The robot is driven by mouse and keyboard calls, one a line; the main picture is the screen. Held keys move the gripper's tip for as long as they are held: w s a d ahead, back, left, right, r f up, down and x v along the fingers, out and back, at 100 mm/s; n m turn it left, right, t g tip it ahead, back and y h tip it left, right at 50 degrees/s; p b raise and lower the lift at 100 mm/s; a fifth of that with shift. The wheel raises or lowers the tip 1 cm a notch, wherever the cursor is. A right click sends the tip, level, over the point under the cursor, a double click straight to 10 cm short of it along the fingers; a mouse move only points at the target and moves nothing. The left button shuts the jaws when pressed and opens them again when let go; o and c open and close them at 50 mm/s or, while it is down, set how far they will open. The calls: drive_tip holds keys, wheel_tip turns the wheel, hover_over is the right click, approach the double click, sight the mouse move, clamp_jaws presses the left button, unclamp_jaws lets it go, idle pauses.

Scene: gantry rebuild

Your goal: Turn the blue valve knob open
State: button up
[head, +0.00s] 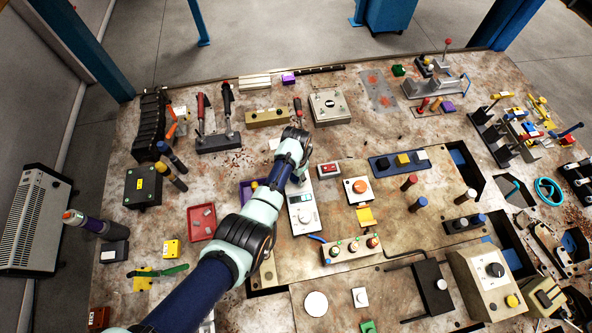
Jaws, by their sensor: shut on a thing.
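A blue ring-shaped handwheel (549,191), the likeliest valve knob, is at the right side of the bench in the head view. My gripper (297,127) is at the back middle of the bench, far to the left of this wheel and apart from it. The fingers are small and partly hidden by my wrist. How the fingers meet the tool is not clear.
A metal box with a dial (330,107) stands just right of my gripper, and a brass block (267,118) just left. A tool rack (218,143) is farther left. Toggle clamps and levers (495,130) crowd the area behind the blue wheel. My arm hides part of the bench's middle.

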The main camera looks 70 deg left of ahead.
drive_tip(key=shift+m, duration=0.6)
drive_tip(key=o, duration=1.2)
drive_tip(key=shift+c, duration=0.2)
drive_tip(key=shift+r, duration=0.1)
wheel_tip(320, 180, up, 12)
